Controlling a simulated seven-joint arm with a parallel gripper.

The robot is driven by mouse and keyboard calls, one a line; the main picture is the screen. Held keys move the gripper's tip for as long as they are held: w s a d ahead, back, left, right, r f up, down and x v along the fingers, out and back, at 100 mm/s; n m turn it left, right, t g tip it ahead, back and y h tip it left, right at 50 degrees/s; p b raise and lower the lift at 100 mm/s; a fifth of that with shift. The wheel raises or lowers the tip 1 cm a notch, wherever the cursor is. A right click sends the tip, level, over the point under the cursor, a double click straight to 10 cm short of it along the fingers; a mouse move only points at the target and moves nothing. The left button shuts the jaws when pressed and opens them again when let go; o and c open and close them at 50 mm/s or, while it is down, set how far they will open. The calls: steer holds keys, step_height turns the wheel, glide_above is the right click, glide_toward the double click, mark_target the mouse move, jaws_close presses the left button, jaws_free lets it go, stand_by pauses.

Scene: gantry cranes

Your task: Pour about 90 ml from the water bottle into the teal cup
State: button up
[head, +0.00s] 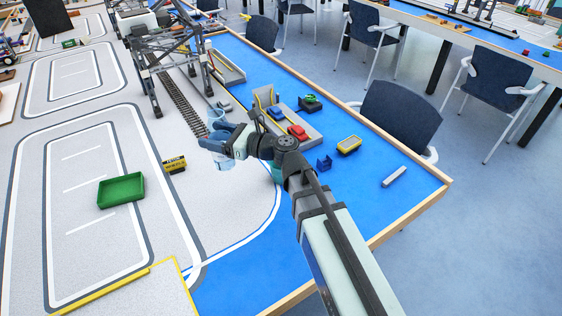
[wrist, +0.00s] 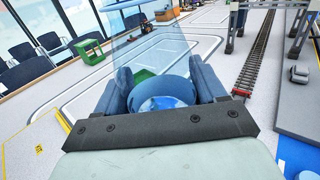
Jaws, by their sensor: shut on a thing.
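The clear water bottle (wrist: 163,90) stands between the two blue fingers of my gripper (wrist: 165,88) in the wrist view, with bluish water showing in it. In the head view my gripper (head: 222,143) is shut on the bottle (head: 224,163), which shows below the fingers over the grey mat. The bottle looks close to upright; its exact tilt is hard to tell. A teal thing (head: 274,171), likely the teal cup, shows beside my arm at the blue table's edge of the mat. My arm hides most of it, and its inside is not visible.
A green tray (head: 121,190) and a yellow-black block (head: 174,164) lie on the grey mat. A crane (head: 165,60) spans the track behind. Right of my arm are a grey tray with red and blue cars (head: 298,132), a yellow container (head: 349,145) and a blue piece (head: 324,163).

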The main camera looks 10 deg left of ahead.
steer(key=w+d+f, duration=0.1)
steer(key=w+d, duration=0.5)
steer(key=d, duration=0.7)
steer(key=w+d, duration=0.7)
steer(key=d, duration=0.6)
step_height(320, 180, down, 12)
steer(key=shift+a+f, duration=0.2)
steer(key=shift+a, duration=0.05)
steer(key=shift+s, duration=0.1)
